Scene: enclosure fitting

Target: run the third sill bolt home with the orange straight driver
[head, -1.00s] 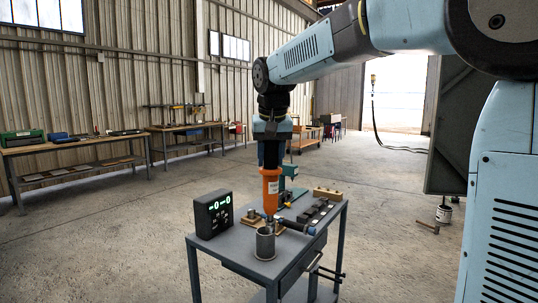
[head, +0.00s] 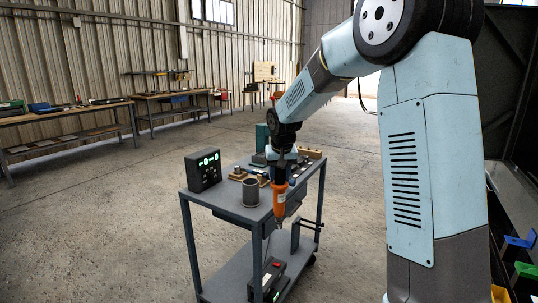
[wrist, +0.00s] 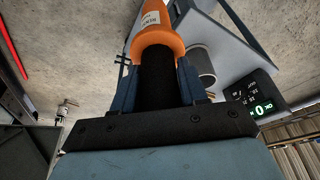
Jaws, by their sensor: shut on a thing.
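The orange straight driver (head: 280,202) hangs tip down from my gripper (head: 281,180), in front of the cart's near edge in the head view. In the wrist view, my gripper (wrist: 158,68) has its two blue fingers shut on the driver's dark upper part, and the orange body (wrist: 158,28) with a white label extends beyond them. The driver's tip is out of the wrist view. A dark panelled structure (head: 512,75) stands at the right edge of the head view; I cannot tell whether it is the enclosure. I cannot make out a sill or any sill bolt.
The grey cart (head: 222,206) carries a black display box (head: 203,170), a grey cup (head: 250,192) and small fittings. Its lower shelf (head: 232,283) holds a dark device. Blue (head: 520,240) and green (head: 526,270) bins stand at right. Open floor lies left.

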